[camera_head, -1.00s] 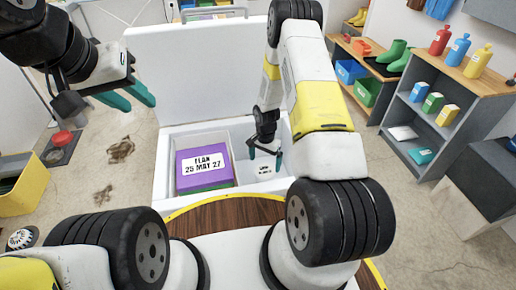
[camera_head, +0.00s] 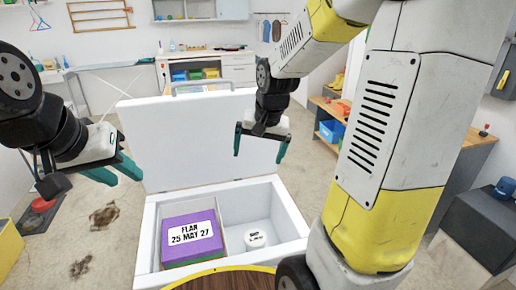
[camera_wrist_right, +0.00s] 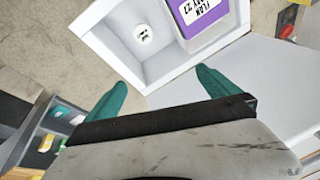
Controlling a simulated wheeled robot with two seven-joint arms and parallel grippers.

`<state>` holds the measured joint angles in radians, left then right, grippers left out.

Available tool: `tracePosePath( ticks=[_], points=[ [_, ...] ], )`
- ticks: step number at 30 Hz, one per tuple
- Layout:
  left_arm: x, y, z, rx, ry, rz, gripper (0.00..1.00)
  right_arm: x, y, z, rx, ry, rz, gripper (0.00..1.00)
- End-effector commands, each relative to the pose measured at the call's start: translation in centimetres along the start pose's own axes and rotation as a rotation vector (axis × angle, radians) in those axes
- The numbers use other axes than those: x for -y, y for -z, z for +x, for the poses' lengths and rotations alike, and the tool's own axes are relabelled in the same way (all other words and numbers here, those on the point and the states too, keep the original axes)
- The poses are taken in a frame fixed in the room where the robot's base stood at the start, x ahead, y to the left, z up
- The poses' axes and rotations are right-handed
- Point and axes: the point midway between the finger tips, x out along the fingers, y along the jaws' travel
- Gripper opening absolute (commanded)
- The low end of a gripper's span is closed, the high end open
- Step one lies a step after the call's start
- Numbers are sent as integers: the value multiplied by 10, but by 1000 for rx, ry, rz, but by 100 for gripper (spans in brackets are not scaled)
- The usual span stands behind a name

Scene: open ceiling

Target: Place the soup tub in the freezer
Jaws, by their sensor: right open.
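The soup tub (camera_head: 255,238), a small white tub with a black label, stands in the right compartment of the white chest freezer (camera_head: 291,235). The freezer lid (camera_head: 190,140) stands open. The tub also shows in the right wrist view (camera_wrist_right: 142,34), well apart from the fingers. My right gripper (camera_head: 261,150) is open and empty, above the freezer in front of the raised lid. Its teal fingers also show in the right wrist view (camera_wrist_right: 160,88). My left gripper (camera_head: 124,174) is at the left, outside the freezer, with its teal fingers apart and nothing between them.
A purple box labelled FLAN 25 MAY 27 (camera_head: 190,234) fills much of the left compartment, beside a divider. A round wooden top (camera_head: 225,280) is in front of the freezer. Shelves (camera_head: 470,150) stand at the right. A yellow bin (camera_head: 10,250) is at the lower left.

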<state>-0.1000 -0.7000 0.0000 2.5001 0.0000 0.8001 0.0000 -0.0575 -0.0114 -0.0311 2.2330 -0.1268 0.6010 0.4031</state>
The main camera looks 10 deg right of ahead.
Motion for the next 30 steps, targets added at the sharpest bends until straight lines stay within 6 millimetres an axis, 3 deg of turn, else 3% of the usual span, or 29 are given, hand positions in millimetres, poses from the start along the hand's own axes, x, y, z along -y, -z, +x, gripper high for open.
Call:
tracePosePath(
  ticks=[1,6,12,18,30],
  points=[
    [0,0,0,0,0,0,36,0,-10,-26,-30,20,-34,100],
    [0,0,0,0,0,0,36,-3,-56,-89,-103,74,-167,100],
    [0,0,0,0,0,0,36,-9,-105,-129,-174,118,-296,100],
    [0,0,0,0,0,0,36,-12,-126,-140,-202,133,-354,100],
    [0,0,0,0,0,0,36,-12,-127,-141,-204,134,-357,100]
  ],
)
